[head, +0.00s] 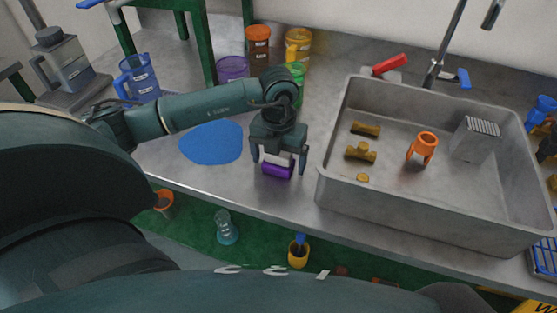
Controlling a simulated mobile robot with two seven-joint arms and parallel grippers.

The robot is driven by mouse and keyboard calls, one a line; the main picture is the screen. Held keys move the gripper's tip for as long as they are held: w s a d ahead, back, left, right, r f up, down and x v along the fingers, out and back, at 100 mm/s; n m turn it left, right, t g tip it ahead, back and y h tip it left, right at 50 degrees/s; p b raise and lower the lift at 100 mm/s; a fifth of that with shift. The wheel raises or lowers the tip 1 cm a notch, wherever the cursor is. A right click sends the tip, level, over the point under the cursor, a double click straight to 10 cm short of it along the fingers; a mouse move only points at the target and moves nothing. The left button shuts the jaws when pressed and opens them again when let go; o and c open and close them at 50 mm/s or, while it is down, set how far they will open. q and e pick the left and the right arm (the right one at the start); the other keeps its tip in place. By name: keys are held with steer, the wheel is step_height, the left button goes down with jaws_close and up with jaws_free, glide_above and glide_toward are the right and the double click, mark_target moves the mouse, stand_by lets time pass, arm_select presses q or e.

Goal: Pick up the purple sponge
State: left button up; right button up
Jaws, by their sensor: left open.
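The purple sponge (277,170) is a small purple block with a pale top face. It lies on the metal counter, left of the sink and close to the counter's front edge. My left gripper (278,168) points down over the sponge, with its jaws open and one finger at either side of it. I cannot tell whether the fingers touch the sponge. Part of the sponge's top is hidden by the gripper. My right gripper is not in view.
A grey sink (335,150) stands to the right, holding an orange part (424,146), brass pieces (361,152) and a grey block (474,139). A blue round mat (211,141) lies to the left. Behind stand a green cup (296,74), a purple cup (232,69) and a blue jug (140,78).

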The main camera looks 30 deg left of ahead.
arm_select(q)
steer(key=shift+f, duration=0.2)
steer(key=c, duration=1.1)
steer(key=shift+o, duration=0.2)
steer(key=shift+r, duration=0.1)
step_height(320, 180, up, 10)
steer(key=shift+f, duration=0.1)
